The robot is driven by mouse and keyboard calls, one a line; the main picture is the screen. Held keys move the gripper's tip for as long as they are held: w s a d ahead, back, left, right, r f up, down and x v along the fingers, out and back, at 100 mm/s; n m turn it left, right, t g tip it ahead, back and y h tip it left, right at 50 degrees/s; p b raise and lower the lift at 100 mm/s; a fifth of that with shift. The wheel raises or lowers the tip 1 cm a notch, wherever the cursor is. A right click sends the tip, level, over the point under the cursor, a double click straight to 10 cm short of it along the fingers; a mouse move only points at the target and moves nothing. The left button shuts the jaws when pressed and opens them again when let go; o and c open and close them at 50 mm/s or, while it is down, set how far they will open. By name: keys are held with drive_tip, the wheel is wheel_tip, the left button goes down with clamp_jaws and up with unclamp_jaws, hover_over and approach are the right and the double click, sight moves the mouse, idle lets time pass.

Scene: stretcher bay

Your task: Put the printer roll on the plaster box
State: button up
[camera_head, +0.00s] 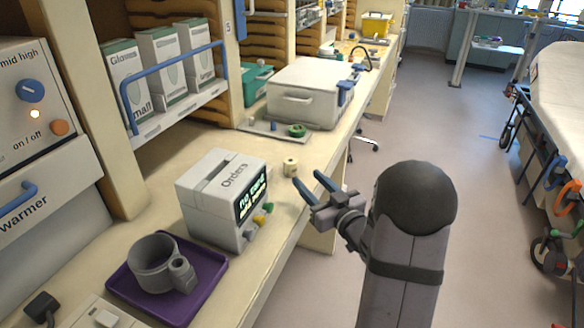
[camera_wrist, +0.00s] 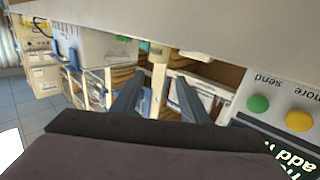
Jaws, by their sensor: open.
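The printer roll (camera_head: 290,166), a small cream roll, stands upright on the counter to the right of the Orders machine. In the wrist view the cream roll (camera_wrist: 159,54) seems to show beyond and between my fingertips. My gripper (camera_head: 309,179) is open and empty, its blue-grey fingers just right of the roll in the head view and apart from it. A white case (camera_head: 304,98) with blue latches stands farther back on the counter. It may be the plaster box, but I can read no label. Its bare lid faces up.
The grey Orders machine (camera_head: 213,208) with coloured buttons stands left of the roll. A purple tray (camera_head: 202,302) with a grey mug-like holder (camera_head: 158,264) is nearer. A flat tray with a green ring (camera_head: 297,130) lies before the case. A stretcher (camera_head: 562,95) stands right.

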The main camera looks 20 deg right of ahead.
sight(294, 166)
drive_tip(key=w+a+r+n+g+y+p, duration=0.1)
drive_tip(key=w+a+r+n+y+p, duration=0.1)
drive_tip(key=w+a+r+p, duration=0.45)
drive_tip(key=d+f+g, duration=0.1)
drive_tip(key=d+f+m+g+h, duration=0.1)
drive_tip(key=d+f, duration=0.1)
drive_tip(key=d+f+g+h, duration=0.1)
drive_tip(key=d+f, duration=0.1)
drive_tip(key=shift+s+d+f+m+p, duration=0.15)
drive_tip(key=shift+s+d+m+p, duration=0.1)
drive_tip(key=shift+s+m+p, duration=0.1)
drive_tip(key=shift+s+d+f+h, duration=0.15)
drive_tip(key=shift+d+f+h, duration=0.1)
drive_tip(key=shift+f+h, duration=0.2)
drive_tip(key=shift+m, duration=0.25)
drive_tip(key=shift+p+x, duration=1)
drive_tip(key=shift+x, duration=2.7)
drive_tip(key=shift+d, duration=0.1)
drive_tip(key=shift+c, duration=0.2)
drive_tip(key=c, duration=0.8)
drive_tip(key=shift+c, duration=0.2)
